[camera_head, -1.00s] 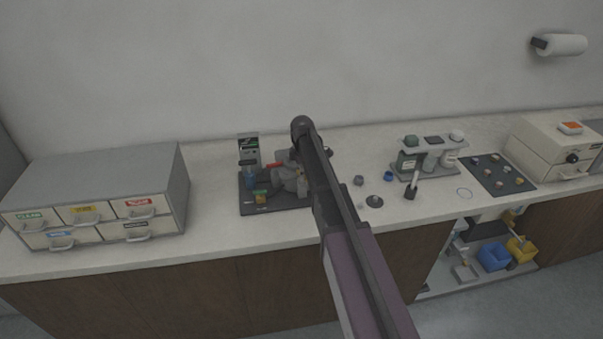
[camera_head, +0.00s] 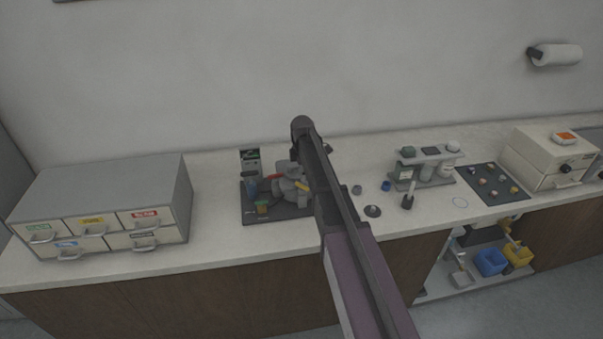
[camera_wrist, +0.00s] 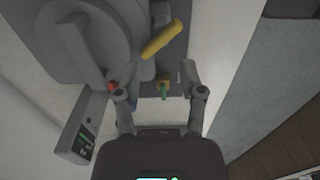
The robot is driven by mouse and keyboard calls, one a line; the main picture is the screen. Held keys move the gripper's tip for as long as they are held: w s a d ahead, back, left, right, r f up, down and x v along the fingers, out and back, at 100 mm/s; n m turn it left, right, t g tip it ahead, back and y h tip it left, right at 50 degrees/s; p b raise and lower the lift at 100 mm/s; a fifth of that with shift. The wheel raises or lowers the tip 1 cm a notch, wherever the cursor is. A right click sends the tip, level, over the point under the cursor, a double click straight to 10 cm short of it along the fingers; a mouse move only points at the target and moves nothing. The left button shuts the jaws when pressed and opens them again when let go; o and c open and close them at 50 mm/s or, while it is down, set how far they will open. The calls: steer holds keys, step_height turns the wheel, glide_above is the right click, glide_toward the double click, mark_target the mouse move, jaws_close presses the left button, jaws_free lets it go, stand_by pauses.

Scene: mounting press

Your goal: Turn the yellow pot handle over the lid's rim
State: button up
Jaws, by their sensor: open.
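The yellow pot handle (camera_wrist: 161,39) lies slantwise across the upper middle of the wrist view. A bit of it also shows beside my arm in the head view (camera_head: 301,186). The grey lid (camera_wrist: 72,28) of the press is a large round shape at the upper left of the wrist view, to the left of the handle. My gripper (camera_wrist: 149,79) is open, its fingers spread wide. The handle is beyond the fingertips, between their lines, and no contact shows. My arm hides part of the press in the head view.
A red handle (camera_head: 274,176) is on the press, close to the left finger in the wrist view. A small yellow-green part (camera_wrist: 163,85) lies between the fingers. A control box (camera_wrist: 76,138) stands at the lower left. Drawers (camera_head: 105,205) stand left on the counter.

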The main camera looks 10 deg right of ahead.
mark_target(302, 185)
steer(key=shift+r+p, duration=4.1)
steer(key=shift+r, duration=0.35)
steer(key=s+f+m+b, duration=0.2)
steer(key=s+m, duration=0.5)
steer(key=s, duration=0.3)
steer(key=s+f+m+b, duration=0.2)
steer(key=s+m, duration=0.4)
steer(key=s, duration=0.4)
steer(key=s+f+m+b, duration=0.2)
steer(key=s+f+b, duration=0.2)
steer(key=f+b, duration=0.7)
steer(key=s+f+m+b, duration=0.3)
steer(key=f+b, duration=0.8)
steer(key=shift+s+f, duration=0.25)
steer(key=shift+s, duration=0.1)
